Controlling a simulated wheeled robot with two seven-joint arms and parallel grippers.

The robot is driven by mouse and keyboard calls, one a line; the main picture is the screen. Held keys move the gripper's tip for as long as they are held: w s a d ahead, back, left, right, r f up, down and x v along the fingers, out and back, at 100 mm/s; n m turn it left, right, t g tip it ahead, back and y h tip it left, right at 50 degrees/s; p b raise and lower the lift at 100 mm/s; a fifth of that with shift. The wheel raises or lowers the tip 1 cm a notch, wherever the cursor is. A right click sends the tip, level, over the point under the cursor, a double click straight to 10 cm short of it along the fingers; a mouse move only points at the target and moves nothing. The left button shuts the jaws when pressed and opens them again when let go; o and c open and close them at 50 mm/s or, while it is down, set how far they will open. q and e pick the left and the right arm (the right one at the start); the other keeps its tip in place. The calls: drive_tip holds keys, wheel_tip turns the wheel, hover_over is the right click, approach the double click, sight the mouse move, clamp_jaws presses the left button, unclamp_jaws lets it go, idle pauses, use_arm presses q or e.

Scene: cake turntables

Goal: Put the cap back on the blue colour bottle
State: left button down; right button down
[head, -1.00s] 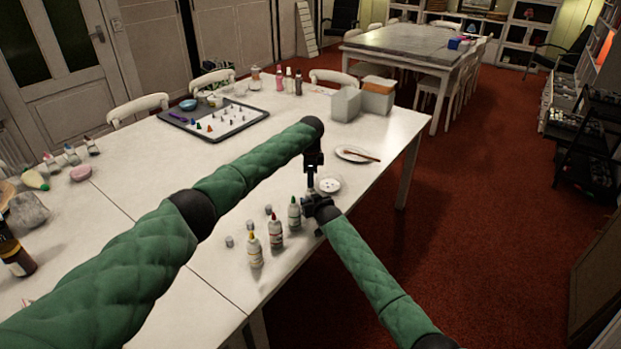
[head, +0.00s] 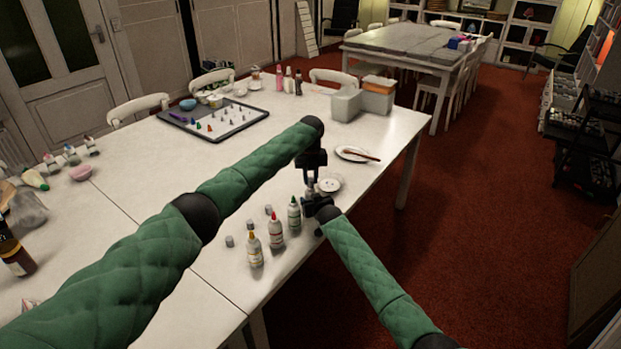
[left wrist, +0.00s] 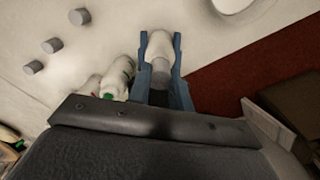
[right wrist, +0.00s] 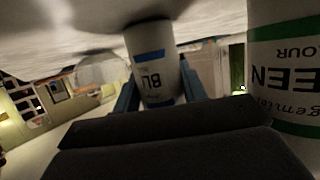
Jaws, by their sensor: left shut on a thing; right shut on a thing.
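The blue colour bottle (right wrist: 152,62) is white with a blue-banded label, seen upside down in the right wrist view. My right gripper (head: 318,205) is shut on its body. My left gripper (head: 313,178) is above, pointing down, shut on a grey cap (left wrist: 160,73). In the left wrist view the cap lines up with the white bottle (left wrist: 160,44) just beyond it. I cannot tell whether the cap touches the bottle's top. In the head view the grippers and arms hide most of the bottle and cap.
Green-tipped (head: 294,214), red-tipped (head: 275,231) and yellow-tipped (head: 254,246) bottles stand close left of my right gripper. Three loose grey caps lie behind them, one at the left (head: 229,241). A small white dish (head: 330,184) and a plate with a brush (head: 352,153) are behind.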

use_arm(q)
drive_tip(key=m, duration=0.5)
drive_tip(key=shift+w+a, duration=0.1)
drive_tip(key=c, duration=1.3)
unclamp_jaws()
drive_tip(key=shift+r, duration=2.25)
drive_tip(key=shift+f, duration=0.1)
